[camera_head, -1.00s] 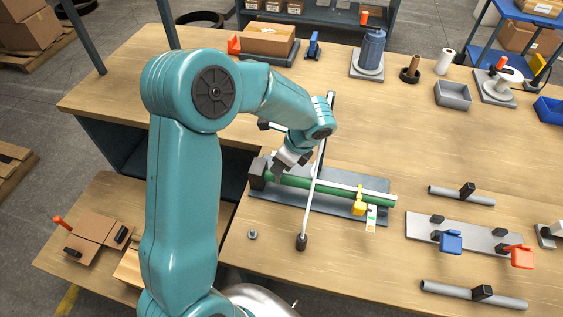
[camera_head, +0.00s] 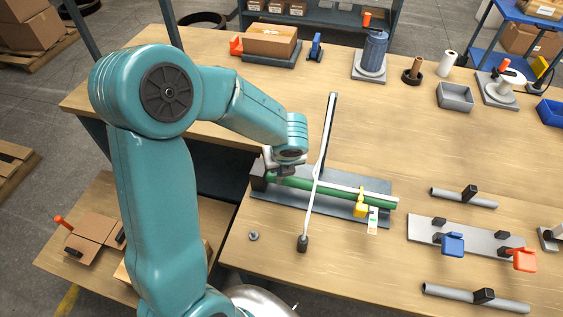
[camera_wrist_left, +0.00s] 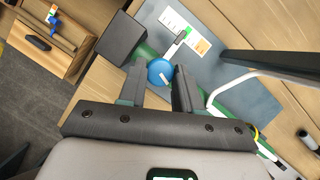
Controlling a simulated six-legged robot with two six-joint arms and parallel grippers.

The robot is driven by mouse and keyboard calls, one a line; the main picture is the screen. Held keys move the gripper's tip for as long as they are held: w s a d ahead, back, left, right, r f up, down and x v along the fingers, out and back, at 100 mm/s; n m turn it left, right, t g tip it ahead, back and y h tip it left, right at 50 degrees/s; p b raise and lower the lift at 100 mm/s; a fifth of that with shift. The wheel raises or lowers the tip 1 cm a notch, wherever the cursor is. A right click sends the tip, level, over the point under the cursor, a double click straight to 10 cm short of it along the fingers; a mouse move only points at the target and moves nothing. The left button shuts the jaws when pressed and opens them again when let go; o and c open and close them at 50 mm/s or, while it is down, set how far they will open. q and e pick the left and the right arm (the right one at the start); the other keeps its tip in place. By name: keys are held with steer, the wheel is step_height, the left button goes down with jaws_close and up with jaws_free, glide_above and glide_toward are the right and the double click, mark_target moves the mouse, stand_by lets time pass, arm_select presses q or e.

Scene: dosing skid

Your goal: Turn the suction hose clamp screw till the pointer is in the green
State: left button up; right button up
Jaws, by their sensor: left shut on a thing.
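My left gripper (camera_head: 283,171) is at the left end of the green hose (camera_head: 330,191), beside a black block (camera_head: 258,176). In the left wrist view its two fingers (camera_wrist_left: 159,88) are on either side of a round blue screw head (camera_wrist_left: 160,70) with a white mark, shut on it. Beyond the screw head, a thin dark pointer (camera_wrist_left: 177,43) reaches over a white scale card (camera_wrist_left: 172,20) with coloured bands, one of them orange (camera_wrist_left: 203,46). I cannot tell which band the pointer tip is on. The arm and gripper hide this scale in the head view. My right gripper is not in view.
A long bar (camera_head: 318,165) crosses over the hose close to my gripper, with a black foot (camera_head: 303,243). A yellow clip (camera_head: 361,203) and a card (camera_head: 373,221) are farther right on the grey plate (camera_head: 335,209). A small metal part (camera_head: 253,236) lies in front.

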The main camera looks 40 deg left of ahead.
arm_select(q)
steer(key=shift+r+m, duration=0.1)
steer(key=shift+m, duration=0.5)
steer(key=o, duration=1)
steer(key=shift+o, duration=0.2)
steer(key=shift+d+r, duration=0.1)
steer(key=shift+r, duration=0.25)
steer(key=p+v, duration=0.2)
steer(key=v, duration=1.3)
steer(key=shift+s+r, duration=0.2)
steer(key=shift+s, duration=0.25)
steer(key=shift+d, duration=0.1)
